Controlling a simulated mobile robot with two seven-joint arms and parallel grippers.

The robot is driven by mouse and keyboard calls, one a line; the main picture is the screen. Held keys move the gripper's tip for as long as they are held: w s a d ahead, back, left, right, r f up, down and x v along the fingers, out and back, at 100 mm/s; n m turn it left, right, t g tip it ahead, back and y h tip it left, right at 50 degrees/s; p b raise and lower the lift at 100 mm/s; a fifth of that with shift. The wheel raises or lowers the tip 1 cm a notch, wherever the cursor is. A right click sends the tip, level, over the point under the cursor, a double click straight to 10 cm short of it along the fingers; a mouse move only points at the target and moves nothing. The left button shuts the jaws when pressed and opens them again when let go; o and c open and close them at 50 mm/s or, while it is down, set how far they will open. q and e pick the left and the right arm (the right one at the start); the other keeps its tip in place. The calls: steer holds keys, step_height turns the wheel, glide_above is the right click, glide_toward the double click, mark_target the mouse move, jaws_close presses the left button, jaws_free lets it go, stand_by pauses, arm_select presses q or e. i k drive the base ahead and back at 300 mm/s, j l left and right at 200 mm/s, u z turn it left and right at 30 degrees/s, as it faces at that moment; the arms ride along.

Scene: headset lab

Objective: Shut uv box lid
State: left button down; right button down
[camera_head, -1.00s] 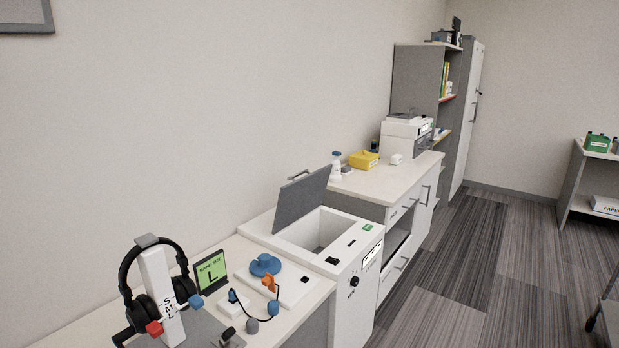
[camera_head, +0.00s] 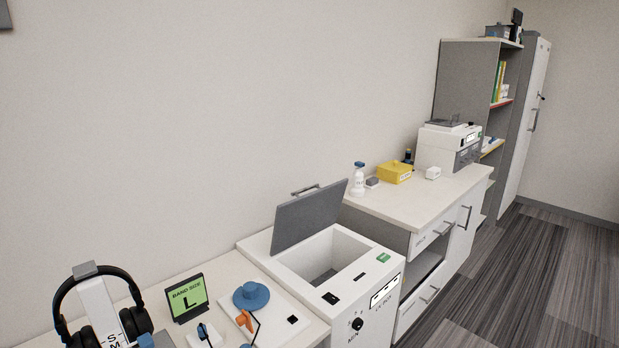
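The white UV box (camera_head: 363,312) stands in the lower middle of the head view, between two counters. Its grey lid (camera_head: 310,217) is raised, tilted up and back toward the wall, with a metal handle (camera_head: 305,190) at its top edge. The box's open inside shows below the lid, and I see nothing in the visible part of it. The front of the box has a black knob and a label panel. Neither of my grippers is in view.
A near counter holds headphones on a stand (camera_head: 104,310), a green band size sign (camera_head: 188,298) and a blue round piece (camera_head: 251,296). The far counter holds a bottle (camera_head: 358,180), a yellow box (camera_head: 395,172) and a white machine (camera_head: 447,147). Floor at right is clear.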

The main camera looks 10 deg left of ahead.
mark_target(297, 219)
steer(key=i+l+u, duration=0.1)
steer(key=i+l, duration=0.55)
steer(key=l, duration=0.15)
